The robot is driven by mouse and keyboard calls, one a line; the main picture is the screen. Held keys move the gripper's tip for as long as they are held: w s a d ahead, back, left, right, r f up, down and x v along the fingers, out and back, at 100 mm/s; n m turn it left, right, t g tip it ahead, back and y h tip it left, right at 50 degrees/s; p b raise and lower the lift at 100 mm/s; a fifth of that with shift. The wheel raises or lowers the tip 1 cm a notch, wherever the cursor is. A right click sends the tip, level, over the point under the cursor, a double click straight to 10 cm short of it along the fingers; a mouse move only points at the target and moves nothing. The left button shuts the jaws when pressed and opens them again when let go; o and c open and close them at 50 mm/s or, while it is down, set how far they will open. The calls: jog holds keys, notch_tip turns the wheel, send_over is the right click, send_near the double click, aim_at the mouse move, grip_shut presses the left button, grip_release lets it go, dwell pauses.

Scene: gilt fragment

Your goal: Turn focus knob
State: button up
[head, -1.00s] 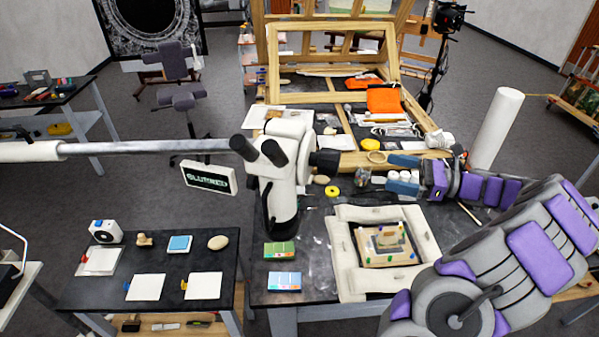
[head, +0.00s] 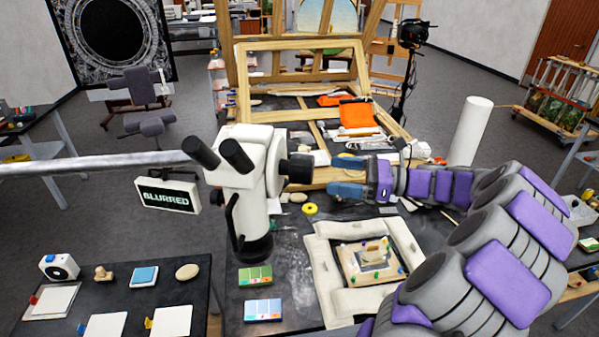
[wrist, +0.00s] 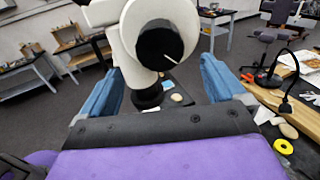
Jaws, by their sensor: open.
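The white microscope (head: 243,180) stands upright on the dark worktable with two black eyepieces. Its black focus knob (head: 297,169) sticks out of the right side. In the wrist view the round knob (wrist: 160,44) faces me, with a thin white mark pointing toward its lower right. My gripper (head: 338,177) is open, its blue fingers pointing left at the knob from a short gap away. In the wrist view the fingers stand wide apart, left and right of the knob and apart from it. A sign (head: 168,196) left of the microscope reads "BLURRED".
A framed piece on a padded cushion (head: 330,272) lies on the table below my arm. Two colored boxes (head: 255,276) lie near the microscope's base. A yellow ring (head: 310,209) lies behind the cushion. A wooden easel frame (head: 243,90) rises behind. A grey horizontal bar (head: 90,163) extends left.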

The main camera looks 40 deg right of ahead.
aim_at(301, 170)
jog(key=x, duration=0.9)
jog(key=shift+w+a, duration=0.2)
jog(key=shift+w, duration=0.05)
jog(key=shift+d, duration=0.3)
jog(key=shift+d+f, duration=0.1)
jog(key=shift+d, duration=0.1)
jog(key=shift+c, duration=1.3)
jog(key=shift+s+a, duration=0.15)
jog(key=shift+a, duration=0.05)
jog(key=c, duration=0.3)
jog(key=shift+a, duration=0.1)
jog(key=c, duration=0.4)
jog(key=shift+c, duration=0.2)
